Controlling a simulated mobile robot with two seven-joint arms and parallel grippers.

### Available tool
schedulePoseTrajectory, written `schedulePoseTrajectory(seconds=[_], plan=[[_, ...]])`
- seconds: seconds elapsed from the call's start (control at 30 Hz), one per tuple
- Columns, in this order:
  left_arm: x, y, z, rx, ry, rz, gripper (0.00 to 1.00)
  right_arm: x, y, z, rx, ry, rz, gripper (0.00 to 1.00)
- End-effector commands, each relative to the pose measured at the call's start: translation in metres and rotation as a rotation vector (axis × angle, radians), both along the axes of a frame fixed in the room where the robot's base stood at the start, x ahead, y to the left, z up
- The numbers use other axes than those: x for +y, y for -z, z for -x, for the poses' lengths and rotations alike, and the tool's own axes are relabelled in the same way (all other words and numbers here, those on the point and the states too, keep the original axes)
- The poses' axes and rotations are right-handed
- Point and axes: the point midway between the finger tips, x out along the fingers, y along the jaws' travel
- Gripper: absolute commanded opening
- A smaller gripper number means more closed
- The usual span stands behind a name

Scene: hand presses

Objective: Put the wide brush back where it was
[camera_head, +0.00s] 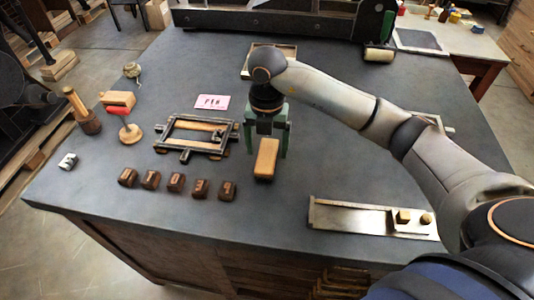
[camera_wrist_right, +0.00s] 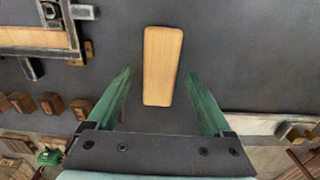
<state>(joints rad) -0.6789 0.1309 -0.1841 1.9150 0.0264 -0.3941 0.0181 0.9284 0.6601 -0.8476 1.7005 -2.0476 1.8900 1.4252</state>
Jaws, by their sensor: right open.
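A light wooden block (camera_head: 266,158) lies on the dark table top, right of the metal frame; it may be the wide brush, but no bristles show. It also shows in the right wrist view (camera_wrist_right: 162,62), long and rounded at the corners. My right gripper (camera_head: 268,146) has green fingers and points down over the block. Its fingers (camera_wrist_right: 160,80) are apart on either side of the block, with a gap on both sides, and do not touch it in the wrist view. My left gripper is not in view.
A metal frame with wooden pieces (camera_head: 168,128) lies left of the block, with several dark type blocks (camera_head: 175,183) in front. A pink card (camera_head: 212,102) lies behind. Handled tools (camera_head: 130,132) stand at left. A metal composing stick (camera_head: 350,216) lies front right.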

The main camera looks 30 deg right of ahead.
Motion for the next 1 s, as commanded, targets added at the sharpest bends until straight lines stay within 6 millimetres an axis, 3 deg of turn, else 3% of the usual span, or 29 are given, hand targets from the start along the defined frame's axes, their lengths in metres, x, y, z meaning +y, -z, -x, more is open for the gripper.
schedulePoseTrajectory(seconds=[0.23,0.4,0.63,0.9,1.0], plan=[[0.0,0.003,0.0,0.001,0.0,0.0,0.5,0.0,-0.059,-0.001,-0.007,-0.001,0.001,0.85],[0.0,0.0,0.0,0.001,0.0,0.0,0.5,0.0,-0.082,-0.001,-0.003,-0.001,0.002,0.85],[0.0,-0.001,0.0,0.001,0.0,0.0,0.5,0.0,-0.092,0.0,0.001,0.0,0.001,0.85],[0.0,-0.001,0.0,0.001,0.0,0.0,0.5,0.0,-0.091,0.0,0.002,-0.001,-0.001,0.85],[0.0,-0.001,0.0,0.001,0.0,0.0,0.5,0.011,-0.084,0.003,0.014,-0.033,-0.042,0.85]])
